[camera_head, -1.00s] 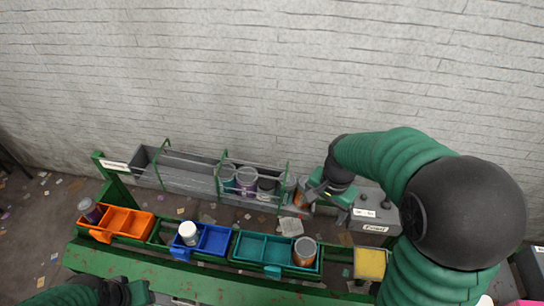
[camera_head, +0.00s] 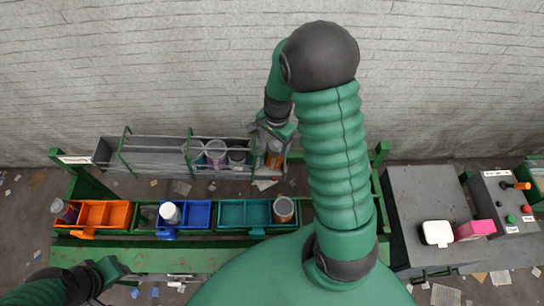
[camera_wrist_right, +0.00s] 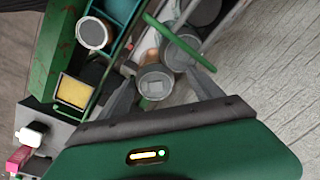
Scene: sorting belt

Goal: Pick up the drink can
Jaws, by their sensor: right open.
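A copper-sided can with a grey top (camera_head: 274,154) stands at the right end of the grey belt trough. My right gripper (camera_head: 271,131) is open just beyond and above it. In the right wrist view the can's round grey lid (camera_wrist_right: 155,84) shows between the two spread fingers of the right gripper (camera_wrist_right: 162,91); I cannot tell whether they touch it. A second grey-topped can (camera_wrist_right: 182,50) stands close beside it there. My left gripper (camera_head: 109,269) is low at the left, away from the cans; its jaws do not show clearly.
A purple can (camera_head: 216,152) and a dark grey can (camera_head: 237,155) stand farther left within the belt's green rails. In front are orange (camera_head: 118,215), blue (camera_head: 199,214) and teal bins (camera_head: 245,213); the teal one holds a copper can (camera_head: 284,209). A control box (camera_head: 505,203) is at right.

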